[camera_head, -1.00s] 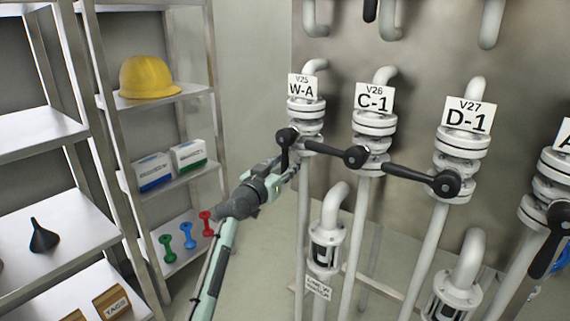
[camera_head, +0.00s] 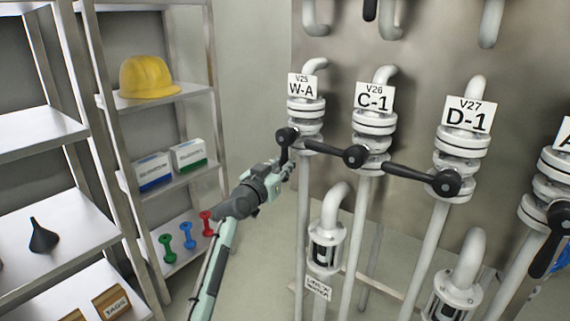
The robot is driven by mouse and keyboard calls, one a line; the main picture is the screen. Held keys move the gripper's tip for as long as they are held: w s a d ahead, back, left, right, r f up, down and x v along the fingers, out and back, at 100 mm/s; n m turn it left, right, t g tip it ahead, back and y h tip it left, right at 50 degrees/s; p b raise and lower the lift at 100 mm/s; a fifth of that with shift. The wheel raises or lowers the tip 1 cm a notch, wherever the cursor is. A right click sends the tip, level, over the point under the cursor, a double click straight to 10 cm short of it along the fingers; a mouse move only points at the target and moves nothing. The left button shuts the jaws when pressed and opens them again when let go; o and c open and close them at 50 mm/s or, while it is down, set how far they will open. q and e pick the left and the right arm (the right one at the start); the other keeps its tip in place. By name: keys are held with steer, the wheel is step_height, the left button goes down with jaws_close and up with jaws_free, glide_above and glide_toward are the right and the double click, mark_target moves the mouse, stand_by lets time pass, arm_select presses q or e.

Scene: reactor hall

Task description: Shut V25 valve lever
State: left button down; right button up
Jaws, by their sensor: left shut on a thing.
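The V25 valve (camera_head: 305,112), tagged W-A, is the leftmost of the row on the grey wall panel. Its black lever (camera_head: 284,153) hangs down from the round hub, roughly along the white pipe. My left gripper (camera_head: 286,168) is at the lever's lower end and is shut on it; the fingers are small and partly hidden here. My left arm reaches up to it from the bottom of the view. My right gripper is out of view.
The V26 lever (camera_head: 328,150) and V27 lever (camera_head: 408,173) point left, nearly level. V26's lever tip comes close to V25's hub. A shelf rack (camera_head: 205,150) with a yellow helmet (camera_head: 148,77) stands left of my arm.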

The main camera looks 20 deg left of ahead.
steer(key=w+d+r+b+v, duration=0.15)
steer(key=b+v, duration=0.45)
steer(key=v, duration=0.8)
arm_select(q)
steer(key=w+a+r+m+h+p, duration=0.1)
steer(key=a+r+m+h+p, duration=0.1)
steer(key=m, duration=0.8)
steer(key=w+a+r+m+t+h+p, duration=0.1)
steer(key=a+r+m, duration=0.4)
steer(key=m, duration=0.5)
steer(key=shift+w+r+h+p, duration=0.35)
steer(key=shift+r+h, duration=0.1)
steer(key=shift+h, duration=0.15)
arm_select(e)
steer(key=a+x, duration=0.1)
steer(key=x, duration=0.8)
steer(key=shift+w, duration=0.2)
